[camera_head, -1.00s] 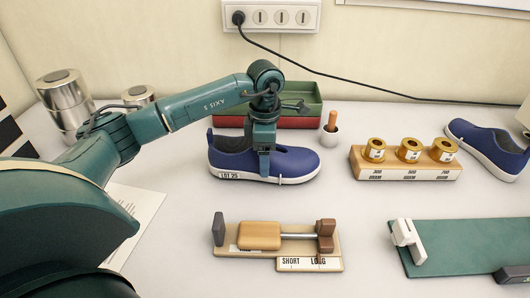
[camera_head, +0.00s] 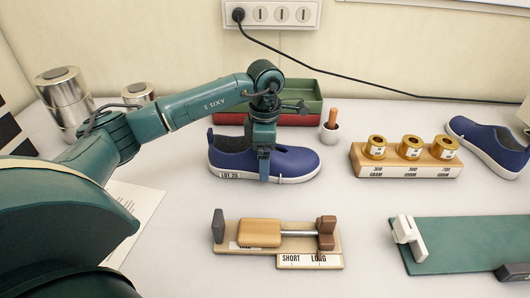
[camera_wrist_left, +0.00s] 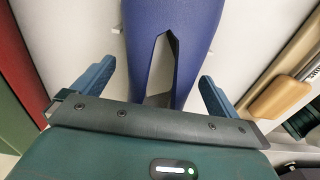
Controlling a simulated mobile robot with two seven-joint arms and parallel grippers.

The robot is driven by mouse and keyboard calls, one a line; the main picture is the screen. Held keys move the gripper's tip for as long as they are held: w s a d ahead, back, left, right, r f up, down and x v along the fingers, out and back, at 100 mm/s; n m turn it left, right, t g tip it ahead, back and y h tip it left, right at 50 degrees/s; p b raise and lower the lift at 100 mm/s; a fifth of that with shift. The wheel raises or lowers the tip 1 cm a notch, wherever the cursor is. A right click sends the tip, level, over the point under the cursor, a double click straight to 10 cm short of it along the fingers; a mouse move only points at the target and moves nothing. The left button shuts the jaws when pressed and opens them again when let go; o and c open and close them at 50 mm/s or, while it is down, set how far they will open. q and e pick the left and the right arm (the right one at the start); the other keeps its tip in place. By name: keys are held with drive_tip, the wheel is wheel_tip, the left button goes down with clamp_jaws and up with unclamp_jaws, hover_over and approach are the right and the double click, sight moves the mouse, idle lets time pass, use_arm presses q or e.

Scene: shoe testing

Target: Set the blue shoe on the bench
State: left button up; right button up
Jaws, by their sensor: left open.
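A blue shoe (camera_head: 290,162) with a white sole and a "LOT 25" tag stands upright on the table, toe to the right, in the head view. My left gripper (camera_head: 264,165) points down over the middle of this shoe. In the left wrist view its two blue fingers (camera_wrist_left: 154,85) are open, one on each side of the shoe (camera_wrist_left: 172,25), with gaps between. Another blue shoe (camera_head: 488,147) lies at the right edge of the table. The wooden stand with a sliding block and a "SHORT LONG" label (camera_head: 277,240) is at front centre. A green board with a white clamp (camera_head: 465,245) is at front right; I cannot tell which is the bench.
A green and red tray (camera_head: 300,92) is behind the shoe. A small cup with a wooden handle (camera_head: 330,132) and a block with brass weights (camera_head: 405,165) stand to its right. Metal canisters (camera_head: 64,98) are at back left. Table between shoe and stand is clear.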

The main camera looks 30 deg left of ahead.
use_arm(q)
wheel_tip(320, 180, up, 3)
drive_tip(key=shift+w+f, duration=0.1)
drive_tip(key=shift+f, duration=0.05)
wheel_tip(320, 180, up, 11)
drive_tip(key=shift+f+b, duration=0.2)
drive_tip(key=shift+b, duration=0.1)
use_arm(e)
drive_tip(key=shift+a+r, duration=0.3)
drive_tip(key=shift+r, duration=0.25)
